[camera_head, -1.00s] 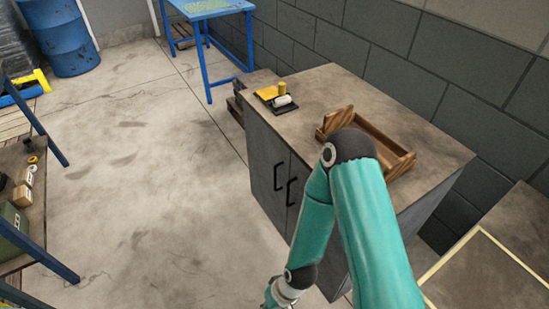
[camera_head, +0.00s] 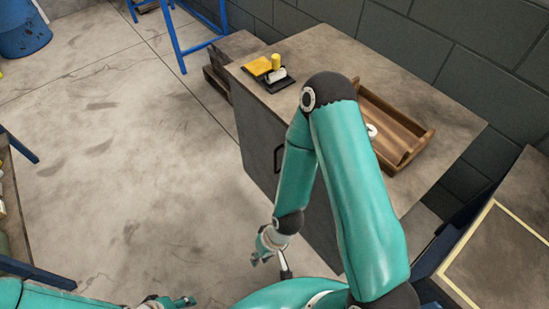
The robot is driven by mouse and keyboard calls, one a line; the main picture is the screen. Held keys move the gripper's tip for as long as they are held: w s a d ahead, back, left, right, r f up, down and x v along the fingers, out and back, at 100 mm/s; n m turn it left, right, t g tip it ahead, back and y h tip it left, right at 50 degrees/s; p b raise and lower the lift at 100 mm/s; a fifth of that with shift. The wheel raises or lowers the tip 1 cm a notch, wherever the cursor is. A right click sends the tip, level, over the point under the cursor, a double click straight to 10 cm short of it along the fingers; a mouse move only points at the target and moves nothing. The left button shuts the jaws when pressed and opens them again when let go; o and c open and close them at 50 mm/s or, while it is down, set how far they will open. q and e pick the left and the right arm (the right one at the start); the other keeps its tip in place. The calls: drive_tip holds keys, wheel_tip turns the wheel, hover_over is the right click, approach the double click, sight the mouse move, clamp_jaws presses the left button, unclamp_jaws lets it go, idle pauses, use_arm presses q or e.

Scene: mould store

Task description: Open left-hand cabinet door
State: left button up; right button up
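The grey cabinet (camera_head: 262,105) stands right of centre with its doors facing left. Its left-hand door (camera_head: 256,140) looks shut, with a dark bar handle (camera_head: 278,160) beside my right arm. The right-hand door and its handle are mostly hidden behind that arm. My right gripper (camera_head: 270,262) points down in front of the cabinet, below the handle in the picture and apart from it. Its fingers look spread and empty. My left gripper (camera_head: 172,302) is at the bottom edge, partly cut off, away from the cabinet; its opening is unclear.
On the cabinet top are a black tray with yellow and white items (camera_head: 270,70) and a wooden tray (camera_head: 405,130) holding a white ring. A blue-legged table (camera_head: 180,45) is behind. A bench (camera_head: 505,245) stands at right. The floor (camera_head: 130,160) left of the cabinet is clear.

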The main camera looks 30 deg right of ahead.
wheel_tip(320, 180, down, 34)
drive_tip(key=b, duration=3.4)
drive_tip(key=s+r+n+g+h+p, duration=0.1)
drive_tip(key=s+r+n+g+p, duration=0.1)
drive_tip(key=s+r+n+g, duration=0.45)
drive_tip(key=s+d+n+h, duration=0.2)
drive_tip(key=d+n+h, duration=0.35)
drive_tip(key=n, duration=0.25)
drive_tip(key=n+t+h, duration=1.2)
drive_tip(key=n+t, duration=0.1)
drive_tip(key=t, duration=0.4)
approach(275, 160)
drive_tip(key=b+x, duration=0.2)
drive_tip(key=x, duration=0.8)
drive_tip(key=shift+w+d+r+b, duration=0.15)
drive_tip(key=shift+d+b, duration=0.05)
drive_tip(key=shift+b, duration=0.2)
